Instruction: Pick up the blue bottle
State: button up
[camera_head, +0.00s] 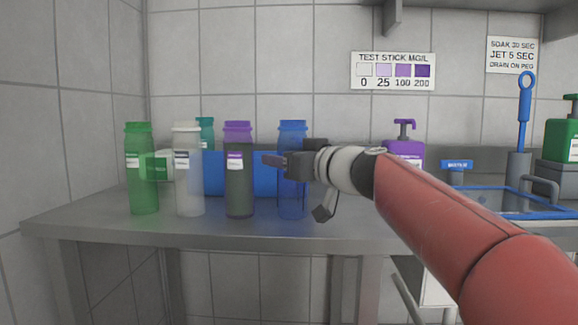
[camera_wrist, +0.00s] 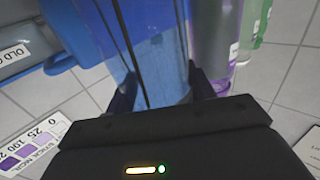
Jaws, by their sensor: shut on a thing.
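The blue bottle (camera_head: 292,200) stands upright on the steel bench at the right end of a row of bottles. Its base looks level with its neighbours' bases; I cannot tell if there is a gap under it. My gripper (camera_head: 274,161) is at its upper body and hides part of it. In the wrist view, the fingers (camera_wrist: 160,92) of my gripper are on either side of the see-through blue bottle (camera_wrist: 160,55), shut on it.
A purple-capped bottle (camera_head: 239,190) stands close on the left, then a white-capped bottle (camera_head: 189,195) and a green bottle (camera_head: 142,185). A teal-capped bottle (camera_head: 205,128) and a blue bin (camera_head: 214,172) are behind. A blue-rimmed sink (camera_head: 545,213) lies right.

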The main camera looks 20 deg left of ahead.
notch_tip(320, 180, up, 20)
jog(key=p, duration=0.8)
jog(key=shift+f, duration=0.25)
